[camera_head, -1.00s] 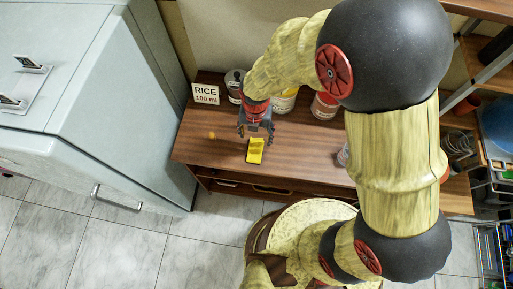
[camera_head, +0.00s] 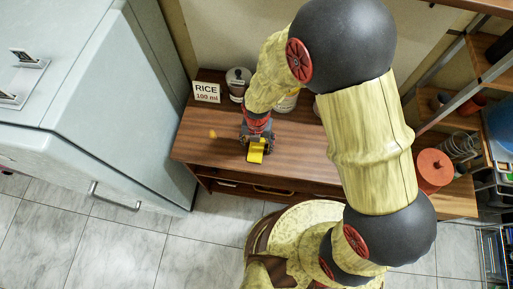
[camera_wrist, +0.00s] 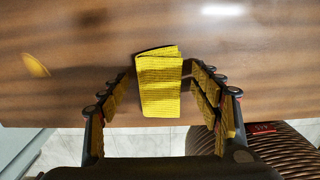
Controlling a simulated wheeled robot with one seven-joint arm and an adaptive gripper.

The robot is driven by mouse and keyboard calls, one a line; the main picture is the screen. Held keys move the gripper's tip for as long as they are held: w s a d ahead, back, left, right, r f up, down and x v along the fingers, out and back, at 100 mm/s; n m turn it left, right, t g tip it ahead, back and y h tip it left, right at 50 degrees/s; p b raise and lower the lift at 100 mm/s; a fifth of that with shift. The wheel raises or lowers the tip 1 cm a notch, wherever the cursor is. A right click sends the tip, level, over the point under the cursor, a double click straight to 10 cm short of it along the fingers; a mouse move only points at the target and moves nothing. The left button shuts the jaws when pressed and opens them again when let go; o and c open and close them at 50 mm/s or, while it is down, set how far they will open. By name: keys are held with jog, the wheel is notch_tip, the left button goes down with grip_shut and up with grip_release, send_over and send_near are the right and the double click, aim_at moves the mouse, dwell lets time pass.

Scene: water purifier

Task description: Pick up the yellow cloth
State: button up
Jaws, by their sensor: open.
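The yellow cloth (camera_head: 256,150) lies folded into a small block near the front edge of the brown wooden table. In the wrist view the cloth (camera_wrist: 159,84) shows its ribbed texture and sits between the two fingers. My gripper (camera_head: 257,141) is right over the cloth, pointing down, and covers its back part in the head view. In the wrist view my gripper (camera_wrist: 162,75) is open, with one finger on each side of the cloth and a gap on both sides. I cannot tell how far above the tabletop the fingertips are.
A "RICE 100 ml" sign (camera_head: 207,92) and a jar (camera_head: 238,83) stand at the back. A red-orange cylinder (camera_head: 434,168) stands at the right. A grey cabinet (camera_head: 130,110) borders the left.

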aim_at(257, 144)
jog(key=shift+c, duration=1.1)
jog(key=c, duration=0.7)
jog(key=shift+o, duration=0.2)
jog(key=shift+r, duration=0.6)
notch_tip(257, 144, up, 2)
jog(key=shift+r+p, duration=0.2)
jog(key=shift+p, duration=0.35)
jog(key=s+r, duration=0.1)
jog(key=s+r+p, duration=0.1)
jog(key=s+r, duration=0.2)
jog(key=r, duration=0.1)
jog(key=shift+s+a+r, duration=0.2)
jog(key=shift+s+a, duration=0.05)
jog(key=shift+s, duration=0.05)
jog(key=s+r+p, duration=0.1)
jog(key=s+r, duration=0.3)
jog(key=s, duration=0.5)
jog(key=shift+s+a, duration=0.2)
jog(key=shift+a, duration=0.1)
